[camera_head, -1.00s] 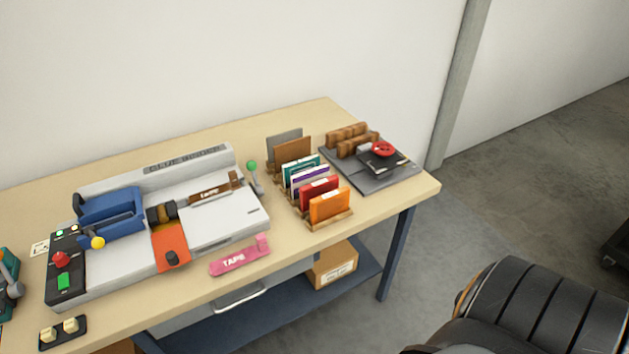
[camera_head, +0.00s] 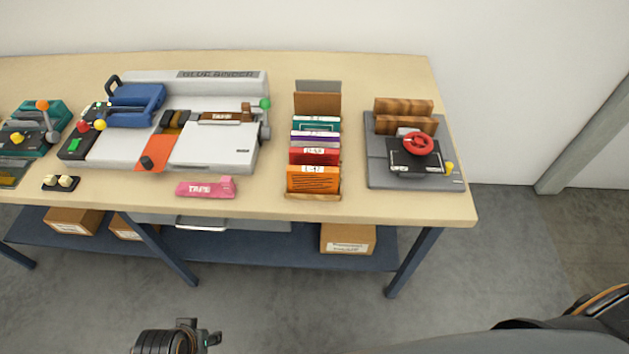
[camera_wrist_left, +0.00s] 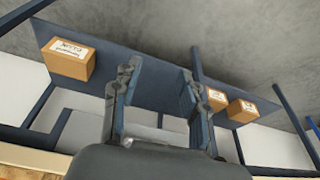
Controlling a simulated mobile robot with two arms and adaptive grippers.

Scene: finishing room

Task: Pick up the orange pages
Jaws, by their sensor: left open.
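The orange pages (camera_head: 313,180) stand upright at the front of a wooden rack (camera_head: 314,196) on the table, with red, purple and teal page sets and brown and grey boards behind them. My left gripper (camera_head: 200,338) is low at the bottom of the head view, in front of the table and well away from the pages. In the left wrist view its two fingers (camera_wrist_left: 156,88) are apart with nothing between them. The orange pages do not show in the wrist view. No right gripper shows.
A glue binder (camera_head: 215,148) fills the table's left middle, with a pink tape piece (camera_head: 206,188) at its front. A grey press with a red wheel (camera_head: 418,145) stands right of the rack. A cardboard box (camera_head: 347,238) sits on the blue lower shelf (camera_head: 290,250).

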